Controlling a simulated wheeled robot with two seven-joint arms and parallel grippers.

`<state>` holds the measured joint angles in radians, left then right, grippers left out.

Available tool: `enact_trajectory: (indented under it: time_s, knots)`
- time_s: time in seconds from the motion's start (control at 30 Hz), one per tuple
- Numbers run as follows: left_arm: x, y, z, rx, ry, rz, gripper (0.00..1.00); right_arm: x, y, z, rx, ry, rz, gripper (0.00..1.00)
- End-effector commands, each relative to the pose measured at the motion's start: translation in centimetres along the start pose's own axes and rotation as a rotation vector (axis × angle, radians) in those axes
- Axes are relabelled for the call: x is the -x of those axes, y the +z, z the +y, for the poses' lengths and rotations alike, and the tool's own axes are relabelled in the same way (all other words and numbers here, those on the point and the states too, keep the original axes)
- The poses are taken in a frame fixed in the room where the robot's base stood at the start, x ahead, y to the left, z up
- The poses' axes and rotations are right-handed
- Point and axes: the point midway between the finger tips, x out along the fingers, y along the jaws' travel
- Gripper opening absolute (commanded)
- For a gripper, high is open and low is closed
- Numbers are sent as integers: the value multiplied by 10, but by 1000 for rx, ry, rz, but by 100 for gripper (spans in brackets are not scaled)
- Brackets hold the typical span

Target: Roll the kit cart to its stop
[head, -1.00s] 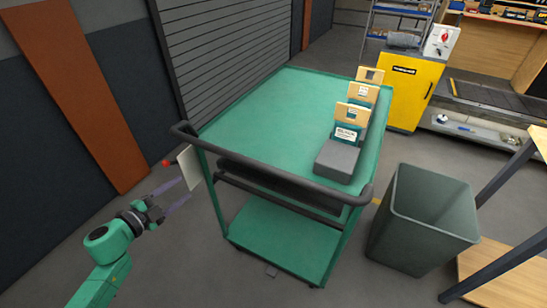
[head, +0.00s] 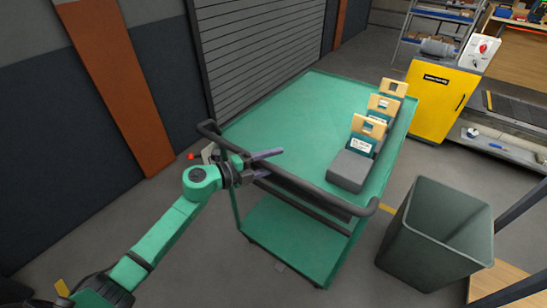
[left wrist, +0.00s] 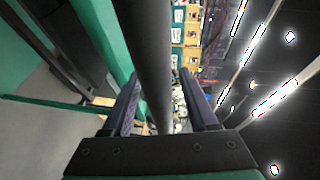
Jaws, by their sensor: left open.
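The green kit cart (head: 265,120) stands in the middle of the head view, with a dark push handle (head: 305,186) along its near side. Its top carries several tan-and-teal kits (head: 368,130) and a grey block (head: 349,170) at the right. My left gripper (head: 265,163) is open at the left part of the handle. In the left wrist view the dark handle bar (left wrist: 150,60) runs between the two open fingers (left wrist: 165,105); whether they touch it I cannot tell. My right gripper is not in view.
A grey bin (head: 437,235) stands close to the right of the cart. A yellow cabinet (head: 440,100) is at the back right. A slatted shutter (head: 260,50) and dark wall are behind on the left. Grey floor is free at the near left.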

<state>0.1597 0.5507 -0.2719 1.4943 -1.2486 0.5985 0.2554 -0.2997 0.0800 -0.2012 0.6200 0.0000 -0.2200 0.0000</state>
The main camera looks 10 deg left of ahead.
Motion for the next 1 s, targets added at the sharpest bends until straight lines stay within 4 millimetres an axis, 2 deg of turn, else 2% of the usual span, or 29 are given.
enact_trajectory:
  time_s: [0.27, 0.37, 0.4, 0.43, 1.0]
  knots:
    - [-4, 0, 1, -1, 1, 0, 59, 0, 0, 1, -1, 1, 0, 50]
    - [-4, 0, 1, -1, 1, 0, 25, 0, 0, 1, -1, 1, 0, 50]
    - [-4, 0, 1, -1, 1, 0, 10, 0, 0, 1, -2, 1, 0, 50]
    - [-4, 0, 1, -1, 0, 0, 0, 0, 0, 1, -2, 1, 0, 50]
    - [-3, 0, 0, 0, 0, -1, 0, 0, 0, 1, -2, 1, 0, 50]
